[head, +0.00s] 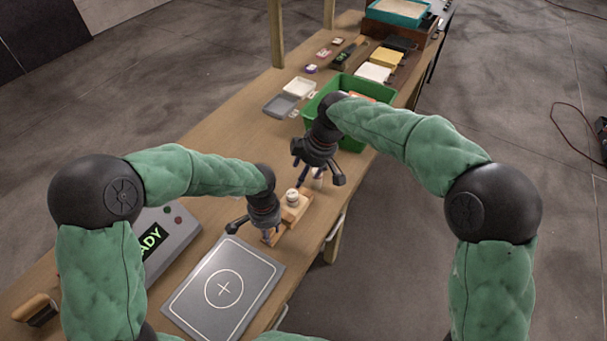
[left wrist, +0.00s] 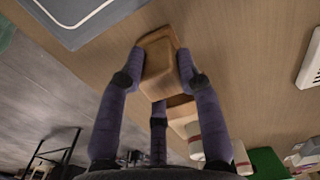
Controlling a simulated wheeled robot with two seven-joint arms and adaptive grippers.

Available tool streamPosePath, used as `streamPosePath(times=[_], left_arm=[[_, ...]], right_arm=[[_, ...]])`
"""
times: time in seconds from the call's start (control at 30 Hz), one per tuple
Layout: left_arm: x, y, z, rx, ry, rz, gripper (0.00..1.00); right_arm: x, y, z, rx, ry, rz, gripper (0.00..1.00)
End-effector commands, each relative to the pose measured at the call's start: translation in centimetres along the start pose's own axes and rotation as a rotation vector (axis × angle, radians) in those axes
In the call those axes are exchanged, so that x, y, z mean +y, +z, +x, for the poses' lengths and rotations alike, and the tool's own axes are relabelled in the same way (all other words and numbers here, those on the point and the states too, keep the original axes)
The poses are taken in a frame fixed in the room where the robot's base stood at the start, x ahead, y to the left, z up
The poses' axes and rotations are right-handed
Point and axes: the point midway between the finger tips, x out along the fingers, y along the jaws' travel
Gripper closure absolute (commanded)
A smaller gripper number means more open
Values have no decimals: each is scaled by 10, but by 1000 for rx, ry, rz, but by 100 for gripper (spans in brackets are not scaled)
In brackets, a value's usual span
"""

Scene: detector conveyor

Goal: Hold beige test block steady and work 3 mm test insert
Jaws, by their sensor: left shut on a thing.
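The beige test block (left wrist: 160,70) is between the purple fingers of my left gripper (left wrist: 163,82), which is shut on it. In the head view my left gripper (head: 266,234) points down at the table and hides most of this block. Just beyond it is another tan wooden piece (head: 298,214) carrying a white round part (head: 292,197). My right gripper (head: 318,175) hangs above the table just past that piece. A small pale thing shows by its fingers; I cannot tell whether it is held. I cannot make out which part is the 3 mm insert.
A grey plate with a cross in a circle (head: 197,307) lies in front, beside a box reading READY (head: 182,239). A green bin (head: 311,109) stands behind my right gripper. Grey and white trays (head: 281,105) lie left of it. The table's right edge is close to both grippers.

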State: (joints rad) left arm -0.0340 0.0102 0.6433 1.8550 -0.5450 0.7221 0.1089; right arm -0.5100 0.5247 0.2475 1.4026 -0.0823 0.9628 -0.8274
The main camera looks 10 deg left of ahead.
Motion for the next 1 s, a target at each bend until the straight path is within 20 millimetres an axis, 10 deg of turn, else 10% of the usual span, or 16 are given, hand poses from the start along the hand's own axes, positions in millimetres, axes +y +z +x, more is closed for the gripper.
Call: streamPosePath(times=[0.27,0.3,0.37,0.77,1.0], left_arm=[[0,0,0,1,0,0,100],[0,0,0,1,0,0,54],[0,0,0,1,0,0,38],[0,0,-4,1,-1,0,38],[0,-1,-38,5,-2,0,38]], right_arm=[[0,0,0,0,0,0,39],[0,0,0,0,0,0,39],[0,0,0,0,0,0,39],[0,0,0,0,0,0,39],[0,0,0,0,0,0,39]])
